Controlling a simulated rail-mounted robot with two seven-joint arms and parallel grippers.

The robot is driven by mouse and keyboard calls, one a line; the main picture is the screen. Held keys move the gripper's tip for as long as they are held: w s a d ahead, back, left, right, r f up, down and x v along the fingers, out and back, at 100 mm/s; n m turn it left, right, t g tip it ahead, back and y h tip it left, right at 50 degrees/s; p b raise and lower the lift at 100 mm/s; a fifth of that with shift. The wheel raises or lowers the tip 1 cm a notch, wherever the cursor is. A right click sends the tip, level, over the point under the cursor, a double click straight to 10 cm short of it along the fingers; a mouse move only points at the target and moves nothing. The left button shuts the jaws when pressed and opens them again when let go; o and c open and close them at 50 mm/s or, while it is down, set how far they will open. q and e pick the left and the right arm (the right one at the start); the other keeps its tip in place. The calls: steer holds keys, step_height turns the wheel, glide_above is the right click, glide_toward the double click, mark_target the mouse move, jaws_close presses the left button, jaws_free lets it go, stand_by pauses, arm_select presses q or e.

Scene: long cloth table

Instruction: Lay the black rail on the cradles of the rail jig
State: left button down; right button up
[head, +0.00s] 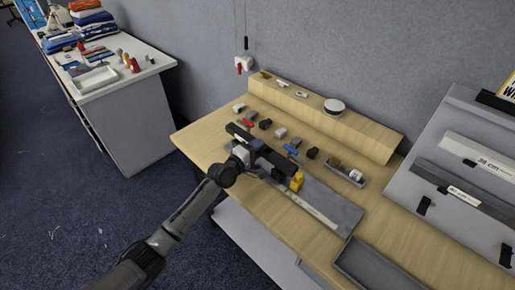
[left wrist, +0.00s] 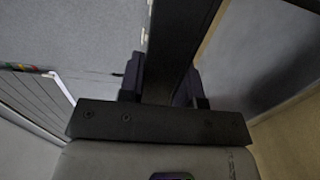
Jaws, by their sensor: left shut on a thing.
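The black rail (head: 279,160) is a long dark bar over the far-left part of the grey rail jig (head: 342,212). My left gripper (head: 252,150) is shut on the rail near its middle; the rail also runs between the fingers in the left wrist view (left wrist: 178,40). The jig is a flat plate with a pale ruler strip (head: 312,206) and a yellow block (head: 297,180) near the rail's right end. The cradles are hidden by the rail and my arm, so I cannot tell whether the rail touches them. My right gripper is out of view.
Several small blocks and clamps, including a blue one (head: 291,150), lie behind the jig. A small tray with a bottle (head: 345,172) stands behind it at right, and a dark tray (head: 378,268) at front right. A raised wooden shelf (head: 360,132) runs along the back.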

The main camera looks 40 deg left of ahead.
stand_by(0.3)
arm_select(q)
steer(key=shift+f+b, duration=0.5)
steer(key=shift+f, duration=0.05)
stand_by(0.4)
steer(key=c, duration=0.7)
jaws_free()
steer(key=shift+c, duration=0.2)
steer(key=s, duration=0.4)
steer(key=s+a+p, duration=0.1)
steer(key=s, duration=0.8)
steer(key=shift+s+a+p, duration=0.3)
steer(key=shift+s+p, duration=0.05)
